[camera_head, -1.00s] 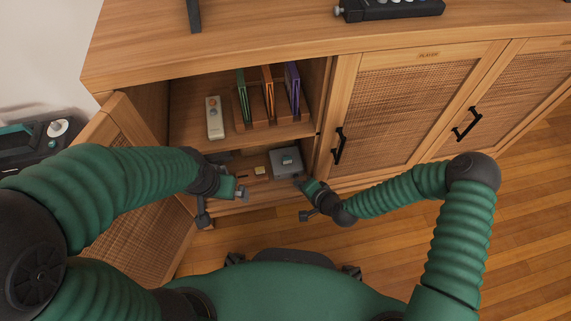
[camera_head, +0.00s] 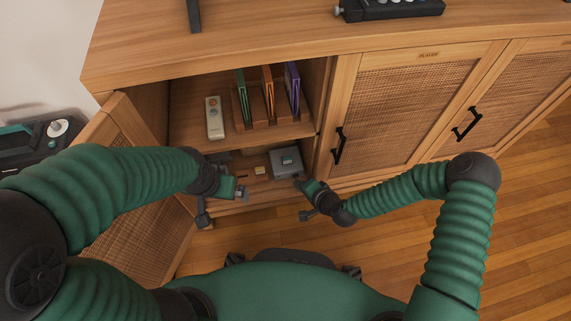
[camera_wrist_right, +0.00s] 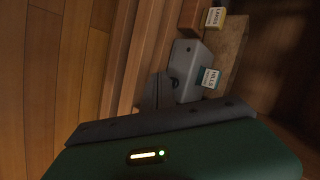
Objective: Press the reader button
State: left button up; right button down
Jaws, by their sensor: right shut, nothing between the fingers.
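The reader is a small grey box (camera_head: 286,160) on the lower shelf of the open cabinet. In the right wrist view the grey reader (camera_wrist_right: 186,60) holds a teal cartridge labelled HILLS (camera_wrist_right: 210,77). A small dark round spot (camera_wrist_right: 174,83) on its near face may be the button; I cannot tell for sure. My right gripper (camera_head: 299,182) is shut and empty, with its tips close to the reader's front; contact cannot be made out. My left gripper (camera_head: 241,190) is in front of the lower shelf, left of the reader; its jaw state is unclear.
A yellow LAKES cartridge (camera_wrist_right: 215,18) stands beside the reader; it also shows in the head view (camera_head: 260,170). The upper shelf holds a remote (camera_head: 214,118) and a wooden rack (camera_head: 240,116) with several coloured cases. The open door (camera_head: 140,220) is left; a closed door (camera_head: 400,105) is right.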

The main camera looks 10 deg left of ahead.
jog(key=shift+w, duration=0.1)
jog(key=shift+w+a+r, duration=0.1)
jog(key=shift+w+a, duration=0.05)
jog(key=shift+w, duration=0.2)
jog(key=shift+s+p, duration=0.45)
jog(key=shift+p, duration=0.05)
jog(key=s+d+p, duration=0.1)
jog(key=s+d, duration=0.1)
jog(key=s, duration=0.3)
jog(key=shift+s, duration=0.4)
